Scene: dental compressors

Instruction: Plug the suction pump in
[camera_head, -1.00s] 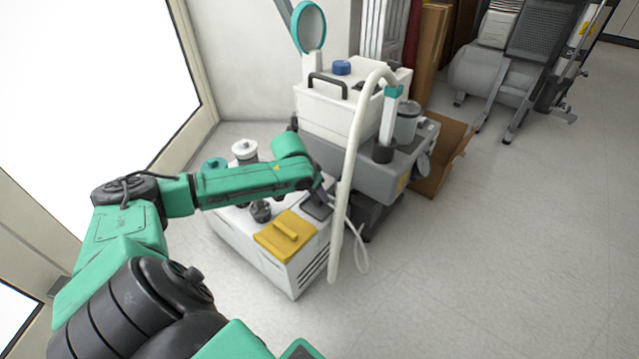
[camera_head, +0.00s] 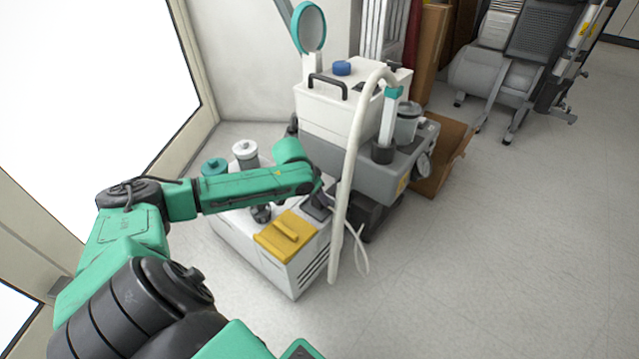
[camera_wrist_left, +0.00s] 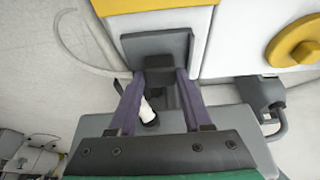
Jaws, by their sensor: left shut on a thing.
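My left gripper (camera_head: 324,198) reaches over the white cabinet (camera_head: 292,277), beside its dark grey panel (camera_head: 316,208). In the left wrist view, the purple fingers (camera_wrist_left: 162,78) are shut on a small dark grey piece (camera_wrist_left: 166,98), probably the plug, right at the edge of the grey panel (camera_wrist_left: 158,44). Whether it touches or sits in the panel is unclear. A short white part (camera_wrist_left: 149,110) shows between the fingers. A thin white cable (camera_head: 362,258) loops beside the cabinet. The suction machine (camera_head: 365,172) with its white hose (camera_head: 346,190) stands behind. My right gripper is out of view.
A yellow plate with a handle (camera_head: 285,236) lies on the cabinet top, near lidded jars (camera_head: 245,152). The thick hose hangs close to my gripper. A cardboard box (camera_head: 440,160) stands behind.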

